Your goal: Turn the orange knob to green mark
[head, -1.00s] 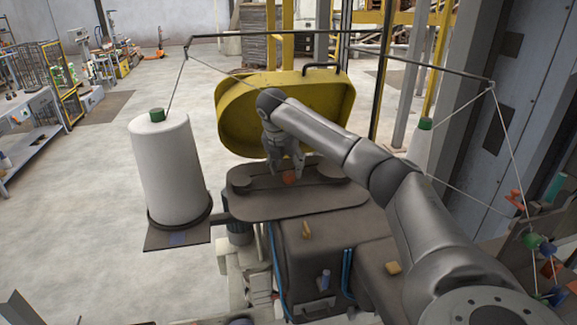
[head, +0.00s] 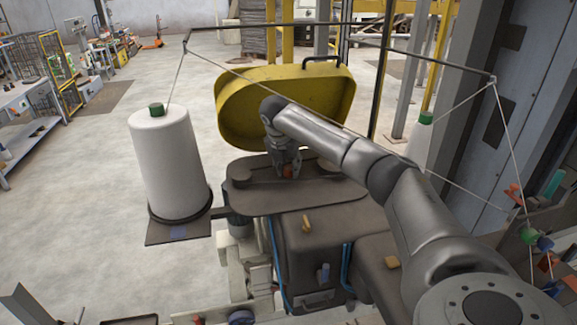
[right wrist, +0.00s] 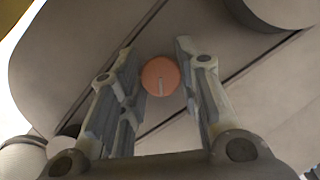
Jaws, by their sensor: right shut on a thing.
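The orange knob (right wrist: 160,77) is a round disc with a pale line on its face, pointing towards the bottom of the right wrist view. It sits on the dark flat top of the machine, and a bit of it shows in the head view (head: 288,172). My right gripper (head: 287,170) reaches down to it and is shut on it, with one finger on each side. I see no green mark beside the knob in either view. My left gripper is not in view.
A raised yellow cover (head: 285,103) stands behind the machine top (head: 300,196). A white thread cone (head: 165,165) stands on a plate at the left. A thin thread runs along the dark overhead bar (head: 335,30).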

